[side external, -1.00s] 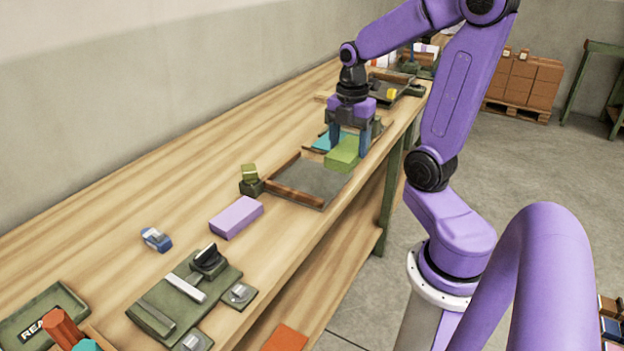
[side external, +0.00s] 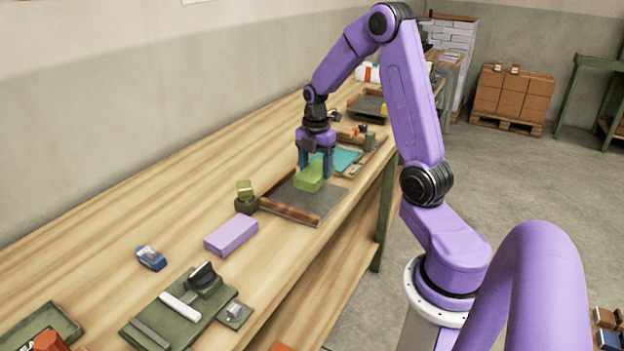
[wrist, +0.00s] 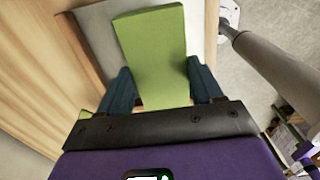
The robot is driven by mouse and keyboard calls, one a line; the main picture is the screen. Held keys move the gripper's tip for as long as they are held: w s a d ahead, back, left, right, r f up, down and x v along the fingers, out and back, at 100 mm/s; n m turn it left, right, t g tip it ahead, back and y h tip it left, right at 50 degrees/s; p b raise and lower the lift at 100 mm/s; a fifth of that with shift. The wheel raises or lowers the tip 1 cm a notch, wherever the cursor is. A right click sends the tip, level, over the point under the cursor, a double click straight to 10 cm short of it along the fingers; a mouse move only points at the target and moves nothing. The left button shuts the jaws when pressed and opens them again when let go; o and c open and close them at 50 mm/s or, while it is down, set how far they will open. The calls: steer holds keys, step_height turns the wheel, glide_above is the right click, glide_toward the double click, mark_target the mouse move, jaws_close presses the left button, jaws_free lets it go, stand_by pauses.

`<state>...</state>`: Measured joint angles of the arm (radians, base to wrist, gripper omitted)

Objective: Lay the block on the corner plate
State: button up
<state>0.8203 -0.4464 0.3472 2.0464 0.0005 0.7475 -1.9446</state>
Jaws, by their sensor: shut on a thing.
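The green block (side external: 309,179) is held between the two blue fingers of my gripper (side external: 315,169). In the wrist view the block (wrist: 152,50) sticks out beyond the fingers of my gripper (wrist: 160,75), long side pointing away. The corner plate (side external: 318,207) is a dark grey plate with brown wooden strips along two edges, on the bench's right side. The block is over the far part of this plate; I cannot tell whether it touches. The plate is also partly visible under the block in the wrist view (wrist: 100,30).
A lilac block (side external: 231,236) and a small olive stand with a green top (side external: 246,196) sit just left of the plate. A teal sheet on a tray (side external: 345,158) lies behind. A green fixture (side external: 185,310) is nearer. The bench's wall side is mostly clear.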

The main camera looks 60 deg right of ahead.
steer(key=shift+w+d+f, duration=0.25)
steer(key=shift+w+f, duration=0.15)
steer(key=shift+f, duration=0.15)
steer(key=shift+w+d+f, duration=0.2)
steer(key=shift+w+f, duration=0.2)
steer(key=shift+f, duration=1.55)
steer(key=shift+f, duration=0.1)
steer(key=o, duration=1.1)
steer(key=shift+o, duration=0.2)
